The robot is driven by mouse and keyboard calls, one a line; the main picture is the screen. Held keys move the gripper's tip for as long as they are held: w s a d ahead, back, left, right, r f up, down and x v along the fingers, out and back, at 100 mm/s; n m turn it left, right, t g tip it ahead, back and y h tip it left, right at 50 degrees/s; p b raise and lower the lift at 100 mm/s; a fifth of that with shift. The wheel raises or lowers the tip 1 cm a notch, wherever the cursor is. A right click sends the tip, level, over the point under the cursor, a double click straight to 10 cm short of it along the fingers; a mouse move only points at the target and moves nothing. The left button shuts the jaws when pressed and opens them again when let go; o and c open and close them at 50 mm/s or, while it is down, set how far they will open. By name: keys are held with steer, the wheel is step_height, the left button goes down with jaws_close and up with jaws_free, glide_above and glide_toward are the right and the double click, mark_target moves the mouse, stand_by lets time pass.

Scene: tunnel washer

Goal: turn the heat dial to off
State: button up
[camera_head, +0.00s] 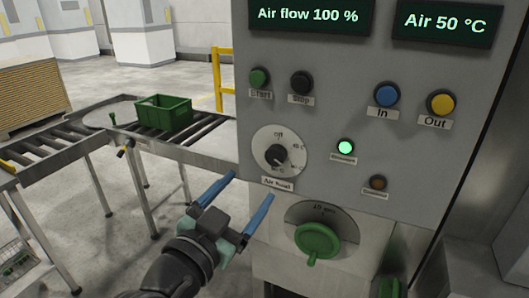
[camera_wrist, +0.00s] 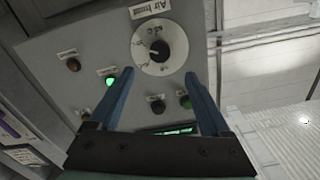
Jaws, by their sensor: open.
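The heat dial is a black knob (camera_head: 276,155) on a round white plate with a small label below that seems to read "Air heat". "Off" is printed at the plate's top and temperature marks lie around it; the knob seems to point away from "Off", but its exact setting is too small to read. The knob also shows in the wrist view (camera_wrist: 158,48), just beyond and between the fingertips. My gripper (camera_head: 251,186) is open, with two blue fingers apart and nothing between them. It is below and in front of the dial, apart from it.
A green valve handle (camera_head: 318,241) sticks out below right of the dial. Start (camera_head: 259,79) and stop (camera_head: 302,83) buttons are above it, a lit green lamp (camera_head: 345,147) to its right. A display (camera_head: 446,24) reads Air 50 °C. A roller conveyor with a green crate (camera_head: 163,114) stands left.

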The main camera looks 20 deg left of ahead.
mark_target(274, 158)
steer(key=w+p, duration=0.1)
steer(key=w, duration=0.2)
steer(key=w+p, duration=0.1)
steer(key=w, duration=0.2)
steer(key=w+p, duration=0.1)
steer(key=w, duration=0.2)
steer(key=shift+d+r+p, duration=0.2)
steer(key=shift+d+p, duration=0.05)
steer(key=shift+p, duration=0.1)
steer(key=shift+w+f, duration=0.15)
steer(key=shift+w, duration=0.8)
jaws_close()
